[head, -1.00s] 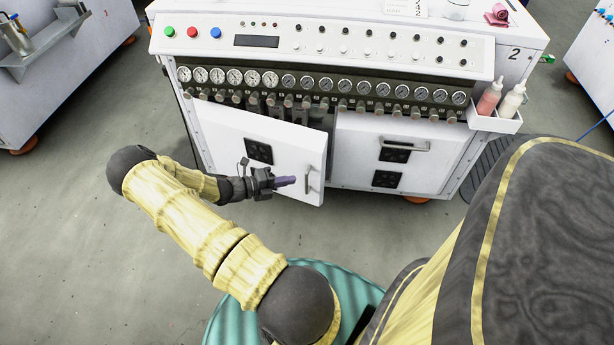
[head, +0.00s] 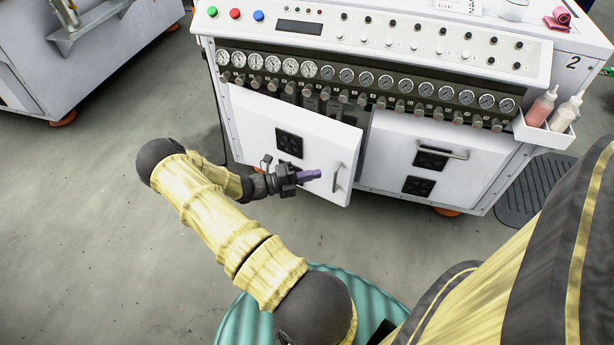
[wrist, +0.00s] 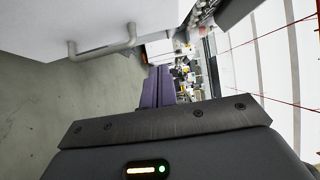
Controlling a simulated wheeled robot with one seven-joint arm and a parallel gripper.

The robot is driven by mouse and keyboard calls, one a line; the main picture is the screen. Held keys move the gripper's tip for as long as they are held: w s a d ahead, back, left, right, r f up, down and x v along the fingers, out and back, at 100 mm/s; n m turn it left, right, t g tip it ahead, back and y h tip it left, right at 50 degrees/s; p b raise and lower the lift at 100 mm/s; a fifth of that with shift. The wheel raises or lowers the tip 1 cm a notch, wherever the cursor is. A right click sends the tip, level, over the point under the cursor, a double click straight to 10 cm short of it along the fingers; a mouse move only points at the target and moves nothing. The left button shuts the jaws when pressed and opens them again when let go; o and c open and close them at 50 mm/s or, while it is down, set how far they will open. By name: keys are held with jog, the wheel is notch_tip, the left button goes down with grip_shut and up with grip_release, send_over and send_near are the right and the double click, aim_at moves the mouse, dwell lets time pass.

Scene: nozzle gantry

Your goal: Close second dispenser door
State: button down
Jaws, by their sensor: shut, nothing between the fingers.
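The dispenser (head: 395,30) is a white cabinet marked 2 with a row of gauges. Its left door (head: 262,112) is partly open, swung outward, with a dark gap at its right edge. A grey bar handle (head: 337,177) sits near that edge; it also shows in the wrist view (wrist: 103,46). The right door (head: 395,155) appears closed. My gripper (head: 316,174) has purple fingers and is shut and empty. It is in front of the left door, just left of the handle in the head view. I cannot tell whether it touches the door. The fingers (wrist: 157,88) also show in the wrist view.
A tray (head: 545,133) with a pink bottle (head: 540,108) and a white bottle (head: 565,114) hangs on the cabinet's right side. A dark floor mat (head: 533,190) lies to the right. Another cabinet (head: 110,60) stands at upper left. The floor between is clear.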

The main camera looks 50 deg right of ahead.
aim_at(350, 159)
jog(key=s+d+b, duration=0.1)
jog(key=d, duration=0.2)
jog(key=s+d+b, duration=0.1)
jog(key=d, duration=0.1)
jog(key=d+b, duration=0.2)
jog(key=d, duration=0.1)
jog(key=shift+s+d+f, duration=0.15)
jog(key=shift+s+d, duration=0.15)
jog(key=shift+s, duration=0.1)
jog(key=shift+d+r, duration=0.2)
jog(key=shift+d, duration=0.1)
jog(key=shift+d, duration=0.1)
